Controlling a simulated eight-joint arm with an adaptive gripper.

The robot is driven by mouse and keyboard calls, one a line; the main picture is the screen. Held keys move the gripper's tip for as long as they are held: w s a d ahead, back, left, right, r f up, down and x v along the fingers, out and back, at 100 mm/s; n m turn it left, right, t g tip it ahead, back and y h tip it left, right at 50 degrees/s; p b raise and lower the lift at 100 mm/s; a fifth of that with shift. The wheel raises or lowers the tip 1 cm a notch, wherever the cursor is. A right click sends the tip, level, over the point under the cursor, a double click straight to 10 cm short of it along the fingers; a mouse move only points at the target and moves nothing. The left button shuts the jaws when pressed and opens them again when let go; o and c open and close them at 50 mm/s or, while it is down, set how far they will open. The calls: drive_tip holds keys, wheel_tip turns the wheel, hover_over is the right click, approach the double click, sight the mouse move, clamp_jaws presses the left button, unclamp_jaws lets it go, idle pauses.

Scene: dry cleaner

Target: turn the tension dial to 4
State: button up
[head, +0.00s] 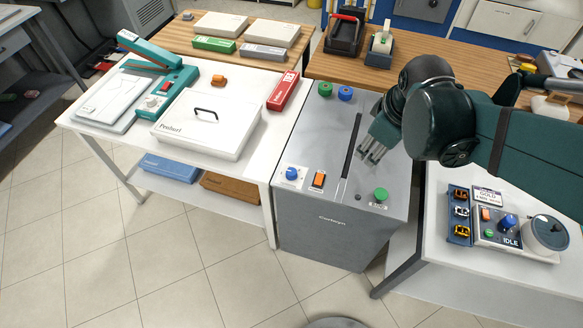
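No readable label marks a tension dial, so I cannot tell which knob it is. A blue knob (292,173) on a white plate sits at the front left of the grey cabinet machine (335,215). Another blue knob (507,222) is on the small control panel at the right, by a display reading IDLE. A round pale dial (152,101) is on the teal press at the left. The settings of all three are too small to read. My gripper (372,156) hangs above the right part of the grey machine, open and empty, its fingers apart, touching no dial.
The grey machine top also has a dark slot (350,150), an orange switch (318,180) and a green button (380,194).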

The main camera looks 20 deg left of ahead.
drive_tip(key=w+a+f+n+g+p, duration=0.1)
drive_tip(key=a+f+n, duration=0.15)
drive_tip(key=a, duration=0.35)
drive_tip(key=w+a+f+n+g+p, duration=0.1)
drive_tip(key=a+f+n, duration=0.1)
drive_tip(key=a+n, duration=0.3)
drive_tip(key=n+g+h+p, duration=0.1)
drive_tip(key=n+p, duration=0.1)
drive_tip(key=n, duration=0.3)
approach(292, 171)
drive_tip(key=shift+w+d+f, duration=0.1)
drive_tip(key=shift+w+d, duration=0.2)
drive_tip(key=shift+d, duration=0.1)
drive_tip(key=shift+s+a+f+n, duration=0.15)
drive_tip(key=shift+a+f+n, duration=0.3)
drive_tip(key=shift+a+n, duration=0.1)
drive_tip(key=shift+f, duration=0.1)
drive_tip(key=shift+f, duration=0.15)
drive_tip(key=shift+f+b, duration=0.4)
drive_tip(key=shift+f, duration=3.35)
drive_tip(key=c, duration=0.9)
